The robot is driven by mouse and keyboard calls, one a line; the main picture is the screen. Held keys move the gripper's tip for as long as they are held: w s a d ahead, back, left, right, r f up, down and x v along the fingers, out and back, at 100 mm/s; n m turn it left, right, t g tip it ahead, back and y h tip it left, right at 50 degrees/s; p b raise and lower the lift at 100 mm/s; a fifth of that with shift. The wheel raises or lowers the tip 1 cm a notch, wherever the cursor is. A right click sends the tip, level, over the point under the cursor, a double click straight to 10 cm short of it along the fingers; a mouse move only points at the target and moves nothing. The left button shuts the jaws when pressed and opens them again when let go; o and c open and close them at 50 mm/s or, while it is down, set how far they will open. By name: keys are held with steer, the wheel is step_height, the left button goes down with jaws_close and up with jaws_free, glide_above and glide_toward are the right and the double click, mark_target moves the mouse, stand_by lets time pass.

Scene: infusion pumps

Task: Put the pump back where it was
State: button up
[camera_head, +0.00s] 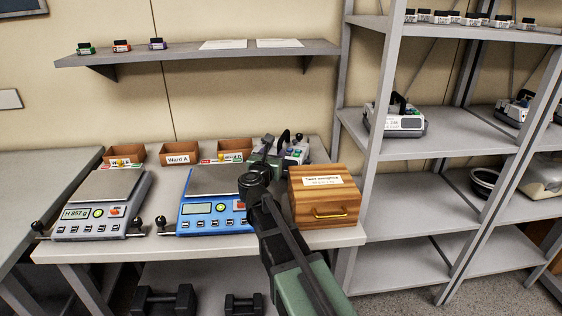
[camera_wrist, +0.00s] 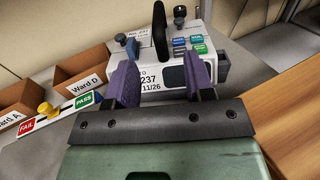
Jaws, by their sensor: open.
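A white pump (camera_head: 296,150) with a dark upright handle stands at the back of the bench, between the ward boxes and the wooden box. It also shows in the wrist view (camera_wrist: 172,75), with coloured buttons and a label reading 237 and 11/26. My gripper (camera_wrist: 161,78) is open, its two purple fingers apart in front of the pump's label side. The black handle rises beyond the gap between them. I cannot tell whether the fingers touch the pump. In the head view my gripper (camera_head: 268,160) partly covers the pump.
A wooden box (camera_head: 323,213) stands close right of the pump. A blue scale (camera_head: 208,217) and a grey scale (camera_head: 98,215) are in front of the ward boxes (camera_head: 179,159). A PASS/FAIL slider (camera_wrist: 62,112) lies nearby. A similar pump (camera_head: 398,122) stands on the grey rack (camera_head: 450,141), which has bare space.

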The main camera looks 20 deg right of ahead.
mark_target(279, 143)
steer(key=x, duration=1)
steer(key=shift+w+d, duration=0.15)
steer(key=shift+w, duration=0.25)
steer(key=shift+s, duration=0.1)
steer(key=shift+c, duration=0.5)
jaws_close()
